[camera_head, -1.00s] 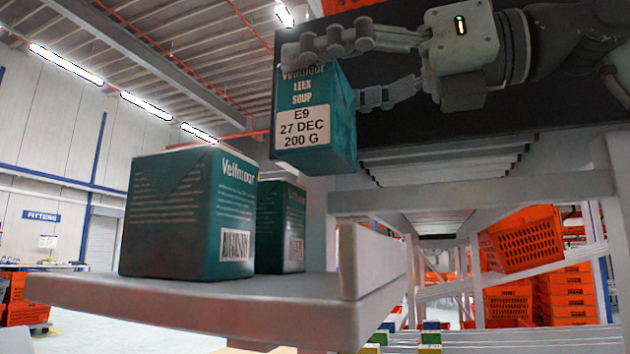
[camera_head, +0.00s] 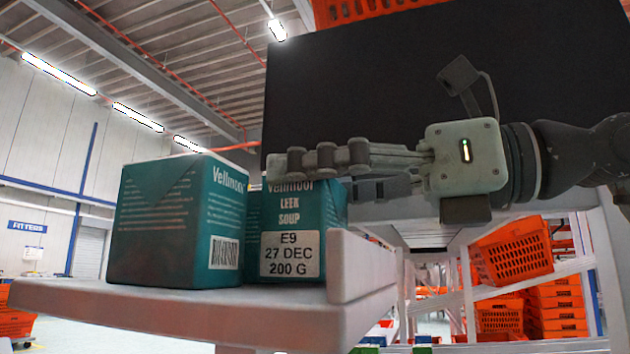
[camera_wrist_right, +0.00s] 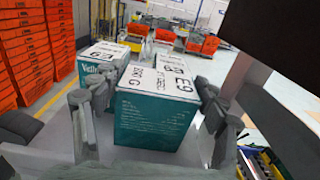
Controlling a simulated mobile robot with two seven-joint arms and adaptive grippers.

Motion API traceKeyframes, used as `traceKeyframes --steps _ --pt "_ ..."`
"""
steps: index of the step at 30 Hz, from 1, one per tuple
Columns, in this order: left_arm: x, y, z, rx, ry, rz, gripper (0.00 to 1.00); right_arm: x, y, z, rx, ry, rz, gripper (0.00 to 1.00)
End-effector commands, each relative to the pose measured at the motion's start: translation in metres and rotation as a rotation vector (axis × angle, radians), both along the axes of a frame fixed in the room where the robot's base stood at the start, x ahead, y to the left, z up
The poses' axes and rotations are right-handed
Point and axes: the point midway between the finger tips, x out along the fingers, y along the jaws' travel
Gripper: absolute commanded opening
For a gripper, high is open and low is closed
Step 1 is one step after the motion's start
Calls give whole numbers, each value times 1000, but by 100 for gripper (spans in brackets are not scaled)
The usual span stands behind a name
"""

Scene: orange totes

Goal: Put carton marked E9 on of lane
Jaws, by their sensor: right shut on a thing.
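The teal carton marked E9 (camera_head: 291,228), a leek soup box with a white label, stands upright at the right end of the grey shelf (camera_head: 190,312). Its base is level with the shelf top; I cannot tell whether it touches. My right gripper (camera_head: 320,174) is shut on it near its top, coming in from the right. In the right wrist view the held carton (camera_wrist_right: 150,118) sits between the two fingers, with E9 print on its top. A second teal carton (camera_head: 175,225) stands close to its left; it also shows in the wrist view (camera_wrist_right: 98,68). My left gripper is not in view.
A raised grey lip (camera_head: 362,262) closes the shelf's right end. A large dark panel (camera_head: 400,85) stands behind my right arm. Orange totes (camera_head: 512,250) fill racks at the right, and stacked orange totes (camera_wrist_right: 30,50) stand at the wrist view's left.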

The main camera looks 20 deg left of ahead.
Motion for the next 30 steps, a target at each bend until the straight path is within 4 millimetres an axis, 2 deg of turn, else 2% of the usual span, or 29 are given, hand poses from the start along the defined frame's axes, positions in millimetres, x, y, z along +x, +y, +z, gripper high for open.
traceKeyframes --steps 6,7,11,20,24,25,26,30 --pt "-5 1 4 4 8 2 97 0 0 -3 1 0 0 30" --pt "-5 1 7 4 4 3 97 0 0 -3 0 0 0 76" --pt "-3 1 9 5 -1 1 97 0 0 -3 0 0 0 92" --pt "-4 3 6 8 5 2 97 0 0 -3 -1 0 0 93" --pt "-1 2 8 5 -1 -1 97 0 0 2 0 0 0 93" --pt "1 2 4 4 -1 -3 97 0 0 4 0 0 0 93" --pt "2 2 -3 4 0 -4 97 1 -5 1 0 1 -3 93" --pt "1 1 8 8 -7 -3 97 1 -34 -1 0 1 -5 93"
